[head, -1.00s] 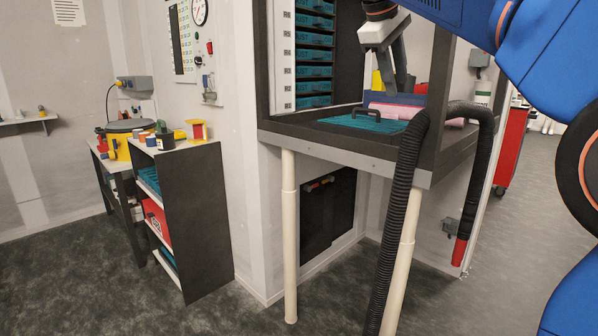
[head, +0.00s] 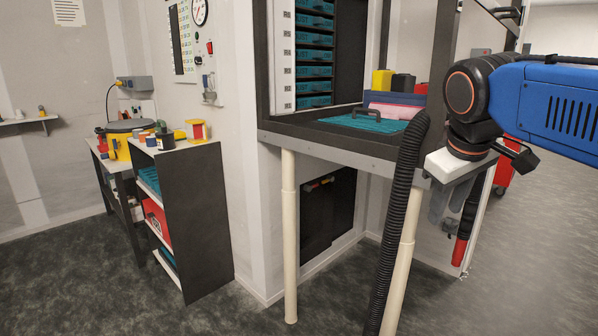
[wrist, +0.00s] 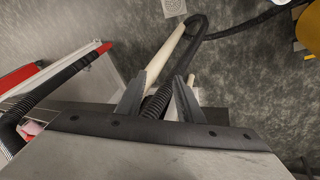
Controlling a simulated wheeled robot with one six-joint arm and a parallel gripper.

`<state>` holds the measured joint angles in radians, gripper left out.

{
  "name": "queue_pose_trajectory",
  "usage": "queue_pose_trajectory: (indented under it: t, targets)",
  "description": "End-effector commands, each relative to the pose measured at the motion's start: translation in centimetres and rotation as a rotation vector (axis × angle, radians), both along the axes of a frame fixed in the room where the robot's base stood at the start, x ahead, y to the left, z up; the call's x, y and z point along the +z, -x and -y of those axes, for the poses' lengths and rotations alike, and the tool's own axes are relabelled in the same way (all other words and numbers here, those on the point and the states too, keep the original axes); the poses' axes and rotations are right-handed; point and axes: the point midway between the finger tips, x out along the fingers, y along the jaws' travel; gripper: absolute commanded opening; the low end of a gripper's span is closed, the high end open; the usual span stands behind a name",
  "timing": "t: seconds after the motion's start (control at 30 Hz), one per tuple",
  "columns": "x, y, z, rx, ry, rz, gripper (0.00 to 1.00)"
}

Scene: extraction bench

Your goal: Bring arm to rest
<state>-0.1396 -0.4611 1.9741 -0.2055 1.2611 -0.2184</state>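My gripper (head: 448,216) is at the right in the head view, its fingers pointing down beside the bench's right front corner. It shows no object in its grasp. In the wrist view my gripper (wrist: 160,76) has its two fingers apart. A black ribbed hose shows between and beyond the fingers there; I cannot tell how near it is. In the head view the hose (head: 395,225) hangs at the bench's front, and its red end (head: 459,251) hangs just below my gripper. My arm partly hides the hose's upper bend.
A shelf unit (head: 200,225) stands left. A red cart (head: 503,172) is behind my arm. The grey floor (head: 100,285) is clear at front left.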

Motion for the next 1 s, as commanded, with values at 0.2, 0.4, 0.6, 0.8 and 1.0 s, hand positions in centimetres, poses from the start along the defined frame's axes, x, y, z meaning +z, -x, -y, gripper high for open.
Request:
queue_pose_trajectory:
  t: [0.2, 0.4, 0.6, 0.8, 1.0]
  targets:
    - [-9.0, 6.6, 0.6, -0.127, -0.124, 0.019, 0.34]
    - [-16.7, 11.5, 0.4, -0.244, -0.229, 0.036, 0.34]
    - [-20.8, 14.0, 0.2, -0.310, -0.283, 0.046, 0.34]
    - [-21.5, 14.3, 0.1, -0.323, -0.292, 0.048, 0.34]
    - [-21.5, 14.3, 0.1, -0.321, -0.291, 0.048, 0.34]
